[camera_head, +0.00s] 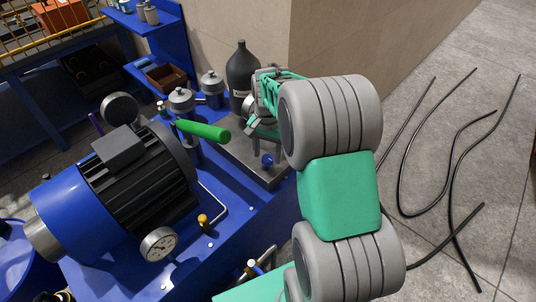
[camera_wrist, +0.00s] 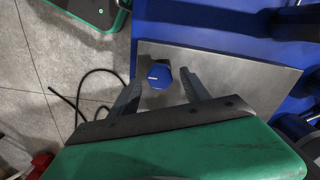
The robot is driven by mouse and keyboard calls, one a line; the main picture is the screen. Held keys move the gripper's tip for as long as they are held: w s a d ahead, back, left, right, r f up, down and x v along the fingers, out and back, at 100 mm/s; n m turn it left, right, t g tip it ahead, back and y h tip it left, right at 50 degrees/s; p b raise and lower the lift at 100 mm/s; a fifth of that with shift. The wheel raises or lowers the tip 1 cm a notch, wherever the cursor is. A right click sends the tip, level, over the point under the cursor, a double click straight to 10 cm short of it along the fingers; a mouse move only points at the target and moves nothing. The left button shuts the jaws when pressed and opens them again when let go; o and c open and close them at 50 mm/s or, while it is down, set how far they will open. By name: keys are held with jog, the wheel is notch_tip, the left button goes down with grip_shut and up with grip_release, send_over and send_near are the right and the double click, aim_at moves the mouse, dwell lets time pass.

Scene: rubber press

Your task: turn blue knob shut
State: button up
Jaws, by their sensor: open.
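The blue knob (camera_wrist: 159,75) shows in the wrist view on a grey metal block, between and a little beyond the fingertips of my gripper (camera_wrist: 158,82). The fingers are apart and nothing is held. A gap shows on each side of the knob. In the head view a small blue knob (camera_head: 267,160) is on the near face of the grey block (camera_head: 262,174), to the left of my arm.
The grey block sits on a blue bench (camera_head: 215,255). A green handle (camera_head: 203,131), a motor (camera_head: 120,175), a gauge (camera_head: 158,244) and a dark bottle (camera_head: 242,70) crowd the left. Black hoses (camera_head: 452,170) lie on the tiled floor at right.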

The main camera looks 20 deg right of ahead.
aim_at(268, 157)
notch_tip(268, 157, up, 7)
jog(key=shift+f, duration=0.1)
dwell(0.4)
